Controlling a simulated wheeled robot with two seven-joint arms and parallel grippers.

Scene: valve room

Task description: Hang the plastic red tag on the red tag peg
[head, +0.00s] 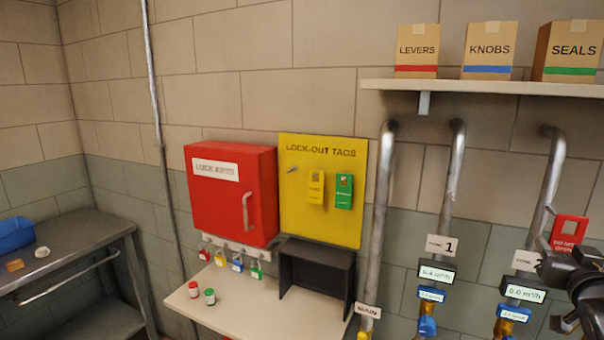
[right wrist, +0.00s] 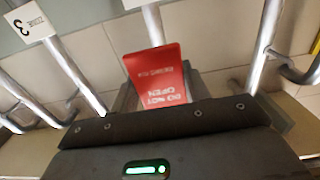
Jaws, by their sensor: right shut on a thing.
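The red tag (head: 569,230), with white "DO NOT OPEN" lettering and a square hole at its top, is at the right edge of the head view. My right gripper (head: 556,258) is shut on it and holds it up in front of the pipes. The right wrist view also shows the tag (right wrist: 155,72) between the fingers, its lettering upside down. The yellow "LOCK-OUT TAGS" board (head: 322,222) is on the wall, well left of the gripper. Its leftmost peg (head: 292,170) is bare. My left gripper is not in view.
A yellow tag (head: 316,187) and a green tag (head: 344,191) hang on the board. A red cabinet (head: 228,215) is left of it. A black open box (head: 318,256) stands below, on a pale shelf (head: 235,312). Vertical pipes (head: 380,210) lie between board and gripper.

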